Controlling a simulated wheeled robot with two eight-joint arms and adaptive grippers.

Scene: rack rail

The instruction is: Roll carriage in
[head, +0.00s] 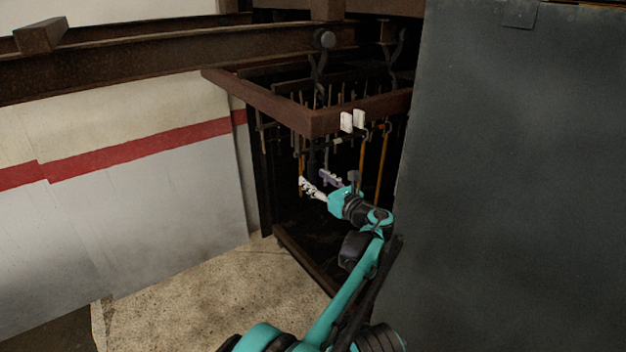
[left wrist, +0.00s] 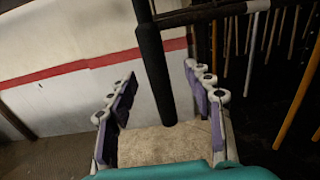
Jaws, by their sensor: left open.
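The carriage is a rusty brown frame (head: 312,120) hung below a rusty overhead rail (head: 150,60) by dark hangers with a round wheel (head: 323,39). Long tools hang inside it. It is partly hidden behind a grey panel at the right. My left gripper (head: 320,184) is open at the carriage's near side, below the frame. In the left wrist view, a dark upright bar (left wrist: 155,70) hangs between the open fingers (left wrist: 163,105), with room on both sides. I cannot tell its depth relative to the fingertips. My right gripper is not in view.
The large grey panel (head: 515,180) stands close on the right. A pale wall with a red stripe (head: 130,145) is at the left. Orange-handled tools (head: 382,160) hang near my left gripper. The concrete floor (head: 210,300) in front is clear.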

